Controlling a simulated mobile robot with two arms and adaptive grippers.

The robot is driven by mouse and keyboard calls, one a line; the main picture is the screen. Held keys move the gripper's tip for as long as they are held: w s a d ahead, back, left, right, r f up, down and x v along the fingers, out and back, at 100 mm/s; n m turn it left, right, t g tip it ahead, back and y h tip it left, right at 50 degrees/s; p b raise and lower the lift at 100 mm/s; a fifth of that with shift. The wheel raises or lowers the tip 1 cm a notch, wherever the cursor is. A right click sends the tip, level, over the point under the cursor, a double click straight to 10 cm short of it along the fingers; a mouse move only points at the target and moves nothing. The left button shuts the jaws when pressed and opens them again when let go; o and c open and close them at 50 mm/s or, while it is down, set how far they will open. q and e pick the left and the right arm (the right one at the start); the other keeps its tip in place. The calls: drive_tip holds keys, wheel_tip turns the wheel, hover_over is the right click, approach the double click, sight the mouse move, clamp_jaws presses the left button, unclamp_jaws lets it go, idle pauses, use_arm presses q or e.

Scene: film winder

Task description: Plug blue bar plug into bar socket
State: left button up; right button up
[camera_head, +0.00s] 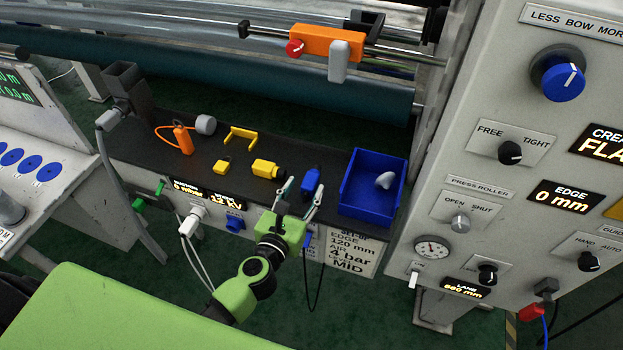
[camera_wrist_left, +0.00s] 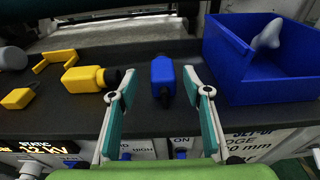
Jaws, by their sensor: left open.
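The blue plug (camera_head: 311,181) with a dark end lies on the dark bench top. In the left wrist view the blue plug (camera_wrist_left: 162,76) is ahead of and roughly centred between my fingers. My left gripper (camera_head: 300,197) is open, its fingers spread at the front of the bench, with nothing held. In the left wrist view the left gripper (camera_wrist_left: 160,96) shows clear room on both sides of the plug. I cannot tell for sure which fitting on the bench's front panel is the bar socket; the gripper partly covers that panel. My right gripper is not in view.
A blue bin (camera_head: 365,208) holding a grey piece stands right of the plug. A yellow plug (camera_head: 264,169), a yellow padlock-like block (camera_head: 222,166) and an orange tag (camera_head: 183,139) lie to the left. A white plug (camera_head: 193,220) sits on the front panel. A control cabinet rises at right.

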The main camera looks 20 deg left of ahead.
sight(314, 173)
use_arm(q)
drive_tip(key=shift+w, duration=0.6)
drive_tip(key=w, duration=0.4)
drive_tip(key=shift+w+d+f+p, duration=0.25)
drive_tip(key=shift+d+p, duration=0.1)
drive_tip(key=shift+s, duration=0.1)
drive_tip(key=c, duration=1.3)
